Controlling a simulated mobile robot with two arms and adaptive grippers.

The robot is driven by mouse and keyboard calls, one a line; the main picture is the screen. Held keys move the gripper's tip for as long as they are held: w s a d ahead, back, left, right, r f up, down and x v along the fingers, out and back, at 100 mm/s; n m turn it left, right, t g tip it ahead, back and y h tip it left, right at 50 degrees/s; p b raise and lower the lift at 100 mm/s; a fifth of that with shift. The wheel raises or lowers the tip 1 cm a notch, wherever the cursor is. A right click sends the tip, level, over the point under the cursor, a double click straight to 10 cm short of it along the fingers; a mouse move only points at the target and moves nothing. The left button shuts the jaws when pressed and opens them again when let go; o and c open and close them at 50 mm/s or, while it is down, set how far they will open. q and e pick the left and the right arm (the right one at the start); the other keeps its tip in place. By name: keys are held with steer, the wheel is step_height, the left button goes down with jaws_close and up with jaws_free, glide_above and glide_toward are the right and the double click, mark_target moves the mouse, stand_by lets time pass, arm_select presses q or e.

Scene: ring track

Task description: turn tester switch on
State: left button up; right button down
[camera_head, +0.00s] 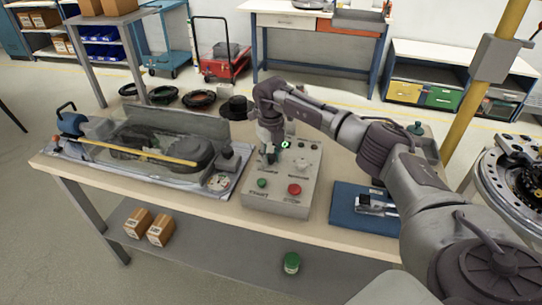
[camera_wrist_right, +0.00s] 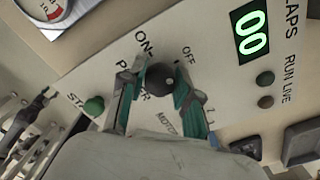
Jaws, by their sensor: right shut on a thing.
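The tester's grey control box (camera_head: 282,205) stands on the table and has a green start button (camera_head: 262,183) and a red stop button (camera_head: 294,189). My right gripper (camera_head: 270,157) reaches down to the box's upper left. In the right wrist view my right gripper (camera_wrist_right: 160,90) is shut on the dark round power switch knob (camera_wrist_right: 160,78), one finger on each side. ON and OFF labels show beyond the knob. A green display (camera_wrist_right: 251,33) reads 00 beside it. The knob's exact pointing is hard to tell. My left gripper is not in view.
A ring track tester with a clear cover (camera_head: 150,145) and a yellow bar stands left of the box. A blue mat (camera_head: 358,218) with a metal tool lies right of it. A gauge (camera_head: 220,182) sits near the box's left side.

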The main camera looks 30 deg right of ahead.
steer(key=shift+n, duration=0.4)
steer(key=n+b, duration=0.1)
steer(key=n, duration=0.2)
steer(key=shift+n, duration=0.4)
steer(key=n+b, duration=0.1)
steer(key=n, duration=0.8)
steer(key=shift+b, duration=0.3)
steer(key=n, duration=0.4)
steer(key=shift+r, duration=0.1)
steer(key=shift+n+b, duration=0.3)
steer(key=c, duration=0.8)
jaws_free()
